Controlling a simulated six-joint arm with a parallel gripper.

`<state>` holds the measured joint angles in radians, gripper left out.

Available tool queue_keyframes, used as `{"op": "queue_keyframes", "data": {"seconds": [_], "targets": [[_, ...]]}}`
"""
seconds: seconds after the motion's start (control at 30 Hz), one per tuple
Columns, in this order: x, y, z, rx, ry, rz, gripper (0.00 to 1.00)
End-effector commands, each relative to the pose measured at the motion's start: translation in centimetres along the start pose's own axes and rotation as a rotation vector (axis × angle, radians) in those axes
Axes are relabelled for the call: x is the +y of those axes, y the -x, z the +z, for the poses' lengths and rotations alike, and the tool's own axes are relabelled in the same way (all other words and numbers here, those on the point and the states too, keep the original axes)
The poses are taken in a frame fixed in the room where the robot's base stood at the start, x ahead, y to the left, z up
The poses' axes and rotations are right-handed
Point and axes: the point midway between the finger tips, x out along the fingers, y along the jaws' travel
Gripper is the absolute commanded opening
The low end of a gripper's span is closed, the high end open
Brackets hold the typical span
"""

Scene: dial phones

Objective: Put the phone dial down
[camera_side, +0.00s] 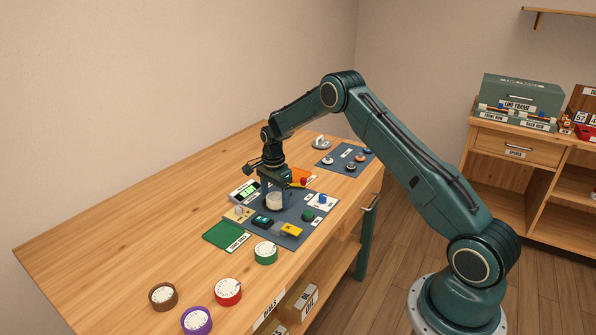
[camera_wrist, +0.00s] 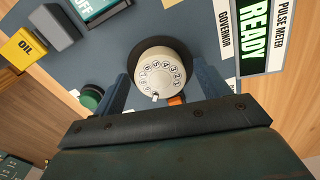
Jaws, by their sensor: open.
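A cream phone dial (camera_side: 275,202) with a ring of numbered finger holes sits on the dark blue work mat (camera_side: 322,213), below my gripper (camera_side: 274,187). In the wrist view the dial (camera_wrist: 160,78) faces the camera, with a dark round rim behind its far edge. My gripper's two blue fingers stand on either side of the dial and are open. Whether either finger touches the dial cannot be told. The dial's underside is hidden.
A pulse meter (camera_wrist: 256,30) reading READY stands beside the dial. A yellow oil block (camera_side: 291,229) and a green knob (camera_side: 307,216) are near. Green (camera_side: 265,254), red (camera_side: 228,291), purple (camera_side: 197,321) and brown (camera_side: 163,296) dials stand on the bench front. A green pad (camera_side: 228,233) is bare.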

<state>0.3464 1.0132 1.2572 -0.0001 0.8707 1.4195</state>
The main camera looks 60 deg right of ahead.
Motion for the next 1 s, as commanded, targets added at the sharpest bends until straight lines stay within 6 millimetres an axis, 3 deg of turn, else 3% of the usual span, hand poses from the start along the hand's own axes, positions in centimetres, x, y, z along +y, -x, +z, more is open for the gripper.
{"op": "queue_keyframes", "data": {"seconds": [0.37,1.0], "targets": [[-0.1,2.1,0.0,0.0,0.0,-0.003,0.75],[-0.1,11.4,0.0,0.0,0.0,-0.002,0.75]]}}
